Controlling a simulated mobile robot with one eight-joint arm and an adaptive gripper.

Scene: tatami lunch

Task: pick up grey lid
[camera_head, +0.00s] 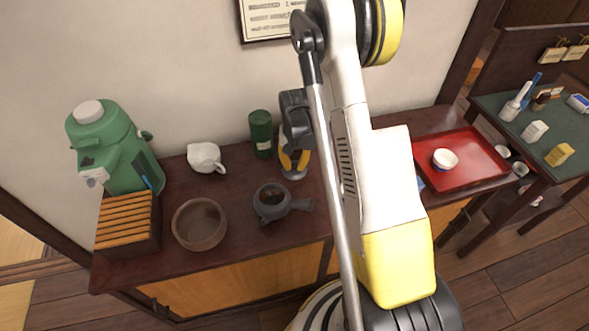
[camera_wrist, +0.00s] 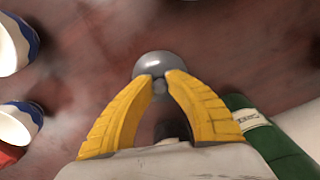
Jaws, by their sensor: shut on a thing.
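The small round grey lid (camera_wrist: 154,62) sits at the fingertips of my gripper (camera_wrist: 159,78) in the wrist view. The yellow fingers are closed on its small knob. In the head view my gripper (camera_head: 294,159) points down over the dark wooden counter, with the lid (camera_head: 294,175) below its fingertips. Whether the lid touches the counter is unclear. A dark grey teapot (camera_head: 271,202) with a side handle stands just in front and to the left of my gripper.
A green canister (camera_head: 261,134) stands close behind and left of my gripper; it also shows in the wrist view (camera_wrist: 262,130). A white pitcher (camera_head: 205,157), a brown bowl (camera_head: 199,224) and a green dispenser (camera_head: 112,150) stand left. A red tray (camera_head: 479,171) lies right.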

